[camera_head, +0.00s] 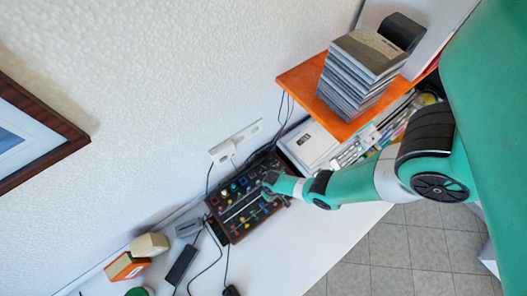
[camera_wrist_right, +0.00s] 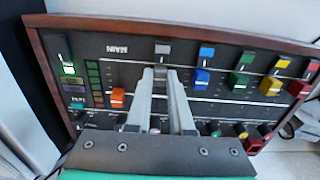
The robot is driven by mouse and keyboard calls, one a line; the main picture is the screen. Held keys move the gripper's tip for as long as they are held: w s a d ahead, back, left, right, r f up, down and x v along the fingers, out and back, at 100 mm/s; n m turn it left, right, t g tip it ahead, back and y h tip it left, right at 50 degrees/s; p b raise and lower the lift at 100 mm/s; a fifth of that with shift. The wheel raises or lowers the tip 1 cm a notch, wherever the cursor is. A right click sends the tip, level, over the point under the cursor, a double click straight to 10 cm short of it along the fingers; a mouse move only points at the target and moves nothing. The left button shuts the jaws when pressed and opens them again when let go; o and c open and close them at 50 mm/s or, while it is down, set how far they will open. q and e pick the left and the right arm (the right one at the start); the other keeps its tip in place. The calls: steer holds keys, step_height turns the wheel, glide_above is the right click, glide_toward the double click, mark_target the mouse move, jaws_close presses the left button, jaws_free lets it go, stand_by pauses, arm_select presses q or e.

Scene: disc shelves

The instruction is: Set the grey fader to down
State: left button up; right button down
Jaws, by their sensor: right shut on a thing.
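The mixer panel (camera_head: 220,228) lies on the white desk in the head view. It also fills the wrist view (camera_wrist_right: 133,71), with its lettering upside down there. My right gripper (camera_head: 269,186) reaches down onto it; in the wrist view, the right gripper (camera_wrist_right: 160,74) is shut on the grey fader (camera_wrist_right: 160,74). The fingers mostly hide the fader's cap and slot. The cap sits near the slot end by the grey label (camera_wrist_right: 162,47), which is just past the fingertips. My left gripper is not in view.
An orange fader (camera_wrist_right: 117,97) stands left of the fingers; blue (camera_wrist_right: 201,79), green (camera_wrist_right: 240,80) and yellow (camera_wrist_right: 270,86) faders stand to the right. Several knobs lie near the gripper base. An orange shelf (camera_head: 300,80) with stacked discs (camera_head: 352,80) is above the desk. Cables lie beside the panel.

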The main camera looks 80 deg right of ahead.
steer(key=c, duration=0.8)
jaws_free()
